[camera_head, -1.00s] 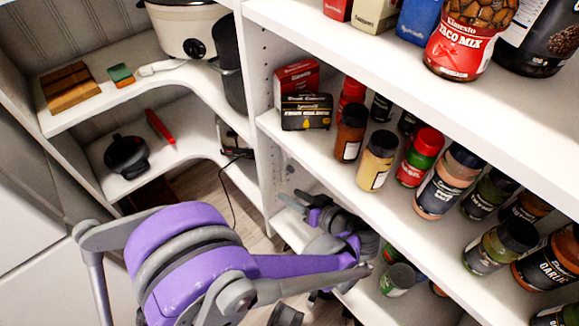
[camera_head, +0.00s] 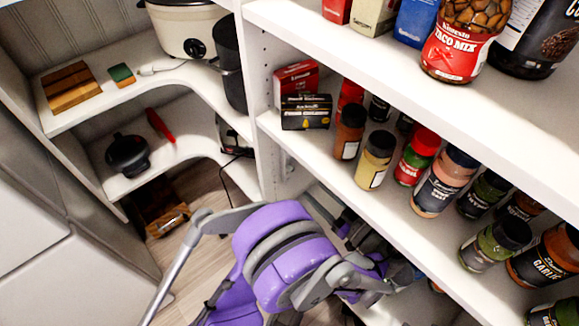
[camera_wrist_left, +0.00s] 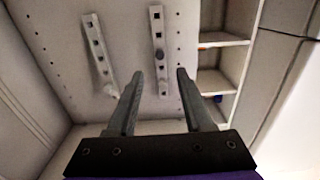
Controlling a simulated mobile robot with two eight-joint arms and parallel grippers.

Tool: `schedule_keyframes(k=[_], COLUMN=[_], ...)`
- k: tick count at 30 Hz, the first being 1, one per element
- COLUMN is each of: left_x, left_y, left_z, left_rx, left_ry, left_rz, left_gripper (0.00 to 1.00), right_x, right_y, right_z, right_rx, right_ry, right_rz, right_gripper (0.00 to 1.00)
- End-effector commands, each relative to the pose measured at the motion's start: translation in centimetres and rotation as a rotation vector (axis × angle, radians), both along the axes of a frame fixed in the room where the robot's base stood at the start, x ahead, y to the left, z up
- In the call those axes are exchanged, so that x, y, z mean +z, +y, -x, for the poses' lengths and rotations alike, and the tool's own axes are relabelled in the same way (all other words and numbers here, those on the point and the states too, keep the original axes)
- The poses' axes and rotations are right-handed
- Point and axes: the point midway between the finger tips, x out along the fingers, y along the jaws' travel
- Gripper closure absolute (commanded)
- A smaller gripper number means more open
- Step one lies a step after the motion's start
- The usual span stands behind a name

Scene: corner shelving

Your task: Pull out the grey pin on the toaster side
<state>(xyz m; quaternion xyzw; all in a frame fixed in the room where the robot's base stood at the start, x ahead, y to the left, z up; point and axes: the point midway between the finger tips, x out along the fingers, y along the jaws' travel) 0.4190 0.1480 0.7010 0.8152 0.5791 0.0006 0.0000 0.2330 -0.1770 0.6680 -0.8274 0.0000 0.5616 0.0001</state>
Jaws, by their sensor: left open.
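In the left wrist view, two pale metal strips with square holes run along a white panel, a left strip (camera_wrist_left: 98,50) and a right strip (camera_wrist_left: 157,30). A dark grey round pin (camera_wrist_left: 159,55) sits on the right strip, and a smaller pale spot shows lower on it. My left gripper (camera_wrist_left: 160,72) is open and empty. Its fingers point at the panel, with the pin in the gap between them in the picture; the distance is unclear. In the head view my purple arm hides much of this gripper. The toaster (camera_head: 235,138) is partly hidden behind the upright panel. My right gripper is not in view.
The spice shelf (camera_head: 420,215) on the right is crowded with jars. A slow cooker (camera_head: 187,30) and a wooden block (camera_head: 70,87) stand on the corner shelf. A black appliance (camera_head: 128,155) sits below. A dark cable hangs from the lower shelf.

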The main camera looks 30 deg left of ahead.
Motion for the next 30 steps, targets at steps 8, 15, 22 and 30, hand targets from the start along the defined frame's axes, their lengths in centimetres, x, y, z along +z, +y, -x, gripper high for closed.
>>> schedule_keyframes(k=[8, 15, 22, 30], left_x=[0.0, 0.0, 0.0, 0.0], left_y=[3.1, 6.3, 7.9, 8.3], left_z=[-1.0, -2.1, -2.7, -2.9], left_rx=[0.004, 0.003, 0.001, 0.0], left_ry=[0.001, 0.0, 0.0, 0.001], left_rz=[0.0, 0.0, 0.001, 0.001], left_gripper=[0.49, 0.49, 0.49, 0.49], right_x=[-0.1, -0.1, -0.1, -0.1], right_y=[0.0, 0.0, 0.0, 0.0], right_z=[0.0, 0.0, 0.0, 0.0], right_rx=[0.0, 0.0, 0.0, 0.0], right_ry=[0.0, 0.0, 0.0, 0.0], right_rz=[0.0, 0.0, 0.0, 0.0], right_gripper=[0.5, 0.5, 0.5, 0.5])
